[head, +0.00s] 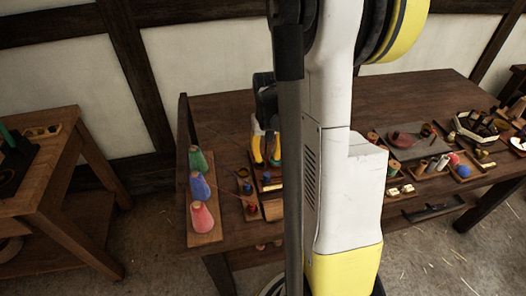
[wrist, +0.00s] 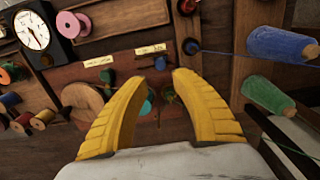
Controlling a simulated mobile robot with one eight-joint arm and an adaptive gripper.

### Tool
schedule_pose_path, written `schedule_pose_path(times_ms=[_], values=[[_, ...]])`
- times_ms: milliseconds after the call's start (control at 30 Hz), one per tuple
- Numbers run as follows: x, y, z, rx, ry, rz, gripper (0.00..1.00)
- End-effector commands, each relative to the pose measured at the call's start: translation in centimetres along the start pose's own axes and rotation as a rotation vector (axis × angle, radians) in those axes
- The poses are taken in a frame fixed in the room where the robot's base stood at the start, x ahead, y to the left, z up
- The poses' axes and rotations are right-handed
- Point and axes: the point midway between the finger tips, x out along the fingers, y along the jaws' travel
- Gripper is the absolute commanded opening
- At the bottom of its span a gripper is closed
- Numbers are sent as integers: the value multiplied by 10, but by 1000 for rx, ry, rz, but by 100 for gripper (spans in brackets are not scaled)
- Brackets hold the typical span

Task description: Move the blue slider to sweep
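In the wrist view my gripper (wrist: 163,78) is open, its two yellow fingers apart with nothing held between them. Beyond the fingertips is a reddish-brown wooden board (wrist: 125,75) with two small cream labels, too small to read. A small dark blue knob (wrist: 191,46) with a blue thread sits above the right fingertip; I cannot tell whether it is the blue slider. Teal pieces (wrist: 144,107) show between the fingers, partly hidden. In the head view my gripper (head: 266,150) is over the left part of the table, partly hidden by my arm.
Green, blue and red thread cones (head: 200,188) stand on a board at the table's (head: 400,95) left end. A dial (wrist: 33,32) and several spools lie left in the wrist view. Trays and tools fill the table's right side. Another bench (head: 62,165) stands at left.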

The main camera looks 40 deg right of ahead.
Motion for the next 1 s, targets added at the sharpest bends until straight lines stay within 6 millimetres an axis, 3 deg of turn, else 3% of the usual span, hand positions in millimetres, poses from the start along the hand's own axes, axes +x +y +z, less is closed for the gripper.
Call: schedule_pose_path(times_ms=[500,667,1000], values=[[84,0,0,-1,1,0,32],[94,0,0,-1,1,0,32],[94,0,0,-1,1,0,32]])
